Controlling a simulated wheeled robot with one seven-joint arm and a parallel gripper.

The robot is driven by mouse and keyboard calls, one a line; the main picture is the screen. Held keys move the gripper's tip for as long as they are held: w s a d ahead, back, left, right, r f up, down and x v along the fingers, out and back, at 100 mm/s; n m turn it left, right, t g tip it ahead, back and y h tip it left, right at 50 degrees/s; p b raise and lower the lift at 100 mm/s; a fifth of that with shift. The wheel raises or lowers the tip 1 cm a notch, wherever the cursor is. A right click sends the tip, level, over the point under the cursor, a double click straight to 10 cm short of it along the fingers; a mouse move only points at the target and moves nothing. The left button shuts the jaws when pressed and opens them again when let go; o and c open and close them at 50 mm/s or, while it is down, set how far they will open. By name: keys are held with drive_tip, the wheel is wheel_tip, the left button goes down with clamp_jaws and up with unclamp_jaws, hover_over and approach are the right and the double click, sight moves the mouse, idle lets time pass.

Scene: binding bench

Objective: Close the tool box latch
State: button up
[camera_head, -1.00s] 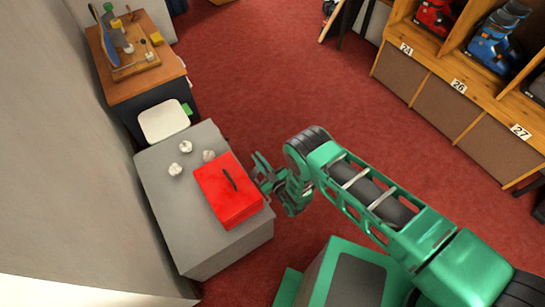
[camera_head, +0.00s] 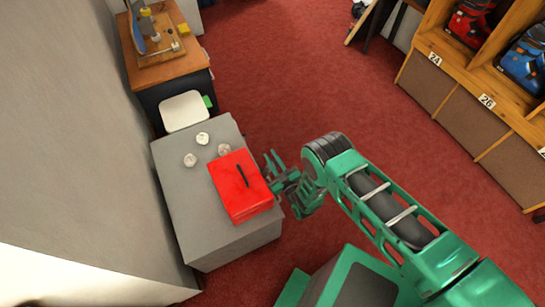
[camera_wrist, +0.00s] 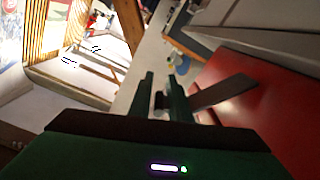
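The red tool box (camera_head: 236,198) sits closed on the grey bench, with a dark handle (camera_head: 243,176) on its lid. Its red surface (camera_wrist: 265,115) fills the right of the wrist view. A flat grey strip (camera_wrist: 222,92), which looks like the latch, sticks out from the box towards my fingers. My gripper (camera_head: 273,162) is beside the right side of the box. In the wrist view, its two fingers (camera_wrist: 160,86) stand a little apart, with a small dark piece between them that I cannot identify. I cannot tell whether the strip touches a finger.
The grey bench (camera_head: 180,218) also bears several crumpled white balls (camera_head: 203,139). A white stool or chair seat (camera_head: 184,111) and a wooden desk (camera_head: 170,68) stand behind it. A wall runs along the left. Red floor (camera_head: 290,80) is open between the bench and the numbered shelves (camera_head: 465,85).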

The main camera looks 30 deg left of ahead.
drive_tip(key=v, duration=1)
drive_tip(key=shift+s+d, duration=0.15)
drive_tip(key=shift+d, duration=0.05)
